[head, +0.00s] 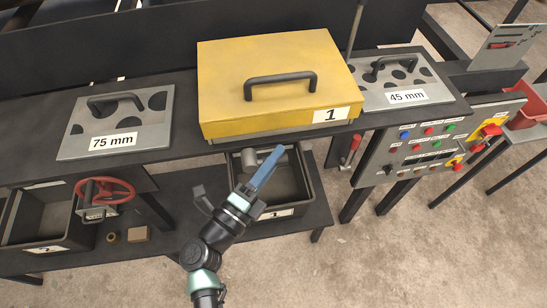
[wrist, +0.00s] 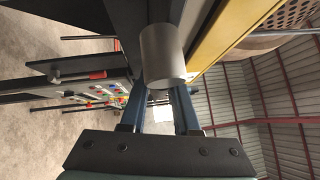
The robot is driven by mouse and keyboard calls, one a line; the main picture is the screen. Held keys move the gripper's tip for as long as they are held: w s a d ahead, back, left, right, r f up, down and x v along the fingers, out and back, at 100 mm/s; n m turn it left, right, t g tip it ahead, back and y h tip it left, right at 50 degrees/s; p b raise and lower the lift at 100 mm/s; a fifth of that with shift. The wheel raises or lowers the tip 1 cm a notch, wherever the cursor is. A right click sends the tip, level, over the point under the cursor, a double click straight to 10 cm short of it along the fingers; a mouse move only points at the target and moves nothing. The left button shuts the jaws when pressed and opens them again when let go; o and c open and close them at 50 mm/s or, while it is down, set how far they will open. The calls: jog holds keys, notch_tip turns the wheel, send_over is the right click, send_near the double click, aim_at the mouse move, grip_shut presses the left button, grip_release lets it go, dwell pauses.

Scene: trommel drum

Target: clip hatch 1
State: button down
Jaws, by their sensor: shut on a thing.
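Hatch 1 is the yellow cover (head: 225,75) with a black handle and a label "1"; it lies flat and looks closed. Its yellow edge (wrist: 235,32) also shows in the wrist view. My gripper (head: 270,165) is just in front of and below the hatch's front edge, above bin 1. Its blue fingers are shut on a grey cylinder (wrist: 163,55), which sits between them in the wrist view. In the head view the cylinder (head: 251,158) shows partly beside the fingers. Whether it is the clip's handle, and whether it is fixed to the hatch, I cannot tell.
Grey plates marked 75 mm (head: 120,122) and 45 mm (head: 400,82) lie either side of the hatch. A control panel (head: 430,140) stands right.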

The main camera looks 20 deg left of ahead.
jog(key=shift+n+t+b, duration=0.3)
jog(key=shift+n+b, duration=0.1)
jog(key=shift+b, duration=0.35)
jog(key=shift+r, duration=0.3)
jog(key=c, duration=0.7)
grip_release()
jog(key=shift+o, duration=0.2)
jog(key=b+v, duration=0.5)
jog(key=v, duration=0.8)
jog(key=shift+f, duration=0.3)
